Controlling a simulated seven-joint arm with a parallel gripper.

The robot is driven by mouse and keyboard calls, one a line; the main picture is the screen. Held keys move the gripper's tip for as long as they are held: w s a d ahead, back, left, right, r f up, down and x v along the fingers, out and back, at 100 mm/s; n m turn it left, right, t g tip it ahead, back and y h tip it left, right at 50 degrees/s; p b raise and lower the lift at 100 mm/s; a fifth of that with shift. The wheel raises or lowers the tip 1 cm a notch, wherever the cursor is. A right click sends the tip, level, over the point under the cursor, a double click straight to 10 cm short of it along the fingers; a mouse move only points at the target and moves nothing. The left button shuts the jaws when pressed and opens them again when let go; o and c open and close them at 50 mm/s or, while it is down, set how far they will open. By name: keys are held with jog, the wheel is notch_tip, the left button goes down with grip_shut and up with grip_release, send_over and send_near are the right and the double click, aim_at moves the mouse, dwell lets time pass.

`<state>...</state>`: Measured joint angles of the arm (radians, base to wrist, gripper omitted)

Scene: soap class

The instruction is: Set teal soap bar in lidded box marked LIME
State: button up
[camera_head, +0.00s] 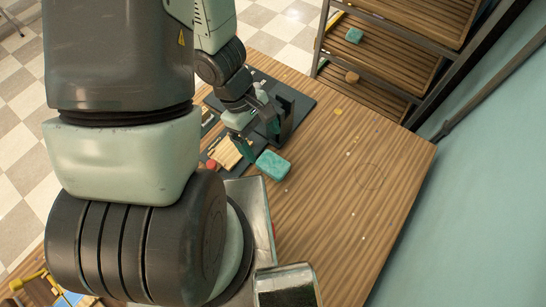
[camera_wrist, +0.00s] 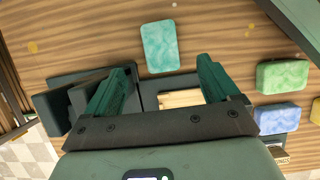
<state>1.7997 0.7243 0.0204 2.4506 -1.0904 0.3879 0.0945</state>
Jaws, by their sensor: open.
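A teal soap bar (camera_head: 273,165) lies flat on the wooden table, just beyond the dark mat. It also shows in the wrist view (camera_wrist: 160,46), ahead of the fingertips and roughly centred between them. My gripper (camera_head: 256,138) has green fingers, which are spread apart and empty in the wrist view (camera_wrist: 165,75). It is close to the teal bar, with no contact visible. A grey metal box (camera_head: 288,287) is cut off at the bottom of the head view. I cannot read LIME on anything, so I cannot tell which box bears it.
A green bar (camera_wrist: 283,75) and a blue bar (camera_wrist: 277,115) lie at the right in the wrist view. A dark upright fixture (camera_head: 290,107) stands beside my gripper. A slatted shelf (camera_head: 385,50) holds another teal bar (camera_head: 354,35). The table's right side is mostly clear.

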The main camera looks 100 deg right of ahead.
aim_at(273, 163)
jog(key=shift+x, duration=4.15)
jog(key=shift+w+d, duration=0.1)
jog(key=shift+w, duration=0.05)
jog(key=c, duration=1.3)
notch_tip(273, 163, up, 18)
